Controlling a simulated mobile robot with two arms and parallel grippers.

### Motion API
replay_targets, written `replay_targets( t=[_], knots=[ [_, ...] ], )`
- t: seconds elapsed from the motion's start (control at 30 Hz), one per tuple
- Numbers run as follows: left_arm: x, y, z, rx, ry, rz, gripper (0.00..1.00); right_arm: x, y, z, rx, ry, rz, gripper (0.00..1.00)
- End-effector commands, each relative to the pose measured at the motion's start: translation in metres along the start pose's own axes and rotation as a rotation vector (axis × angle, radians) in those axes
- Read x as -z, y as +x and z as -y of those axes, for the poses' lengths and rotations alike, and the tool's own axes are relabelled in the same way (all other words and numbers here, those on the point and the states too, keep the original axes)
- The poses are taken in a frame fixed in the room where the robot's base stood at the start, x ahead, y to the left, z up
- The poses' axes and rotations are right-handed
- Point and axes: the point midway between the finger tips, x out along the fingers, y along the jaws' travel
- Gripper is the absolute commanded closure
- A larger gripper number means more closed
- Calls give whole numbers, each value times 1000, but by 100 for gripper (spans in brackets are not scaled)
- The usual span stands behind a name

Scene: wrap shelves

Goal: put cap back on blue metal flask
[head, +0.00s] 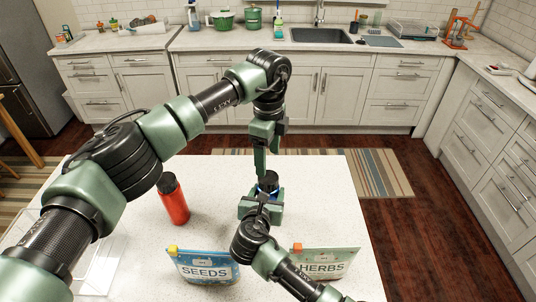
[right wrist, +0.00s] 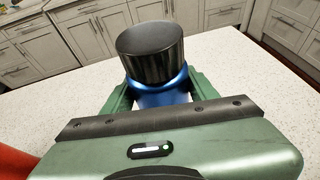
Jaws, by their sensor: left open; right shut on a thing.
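The blue metal flask (right wrist: 160,97) stands upright on the white table, with my right gripper (head: 262,205) shut around its upper body. The black ribbed cap (right wrist: 150,52) sits on top of the flask's blue neck in the right wrist view. I cannot tell whether it is screwed tight. In the head view the cap (head: 268,177) shows as a dark top just above my right gripper, and most of the flask is hidden. My left gripper (head: 260,165) points down just above the cap, open and holding nothing. It is out of the right wrist view.
A red bottle with a black cap (head: 173,203) stands left on the table (head: 325,190). A blue SEEDS pouch (head: 207,268) and a green HERBS pouch (head: 325,263) stand at the near side. A clear tray (head: 97,262) lies at the left. The table's right side is clear.

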Motion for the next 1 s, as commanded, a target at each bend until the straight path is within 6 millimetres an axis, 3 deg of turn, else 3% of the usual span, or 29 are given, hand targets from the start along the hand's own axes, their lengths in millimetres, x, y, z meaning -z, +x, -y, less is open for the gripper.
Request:
replay_targets(
  t=[0.23, 0.7, 1.0],
  knots=[
    [0, 11, 0, -2, 1, -3, 28, 0, 0, 0, 0, 0, 0, 100],
    [1, 74, 0, -2, 1, -3, 28, 0, 0, 0, 0, 0, 1, 100],
    [0, 80, 0, -1, 2, -3, 28, 0, 0, 0, -1, 0, 1, 100]
  ],
)
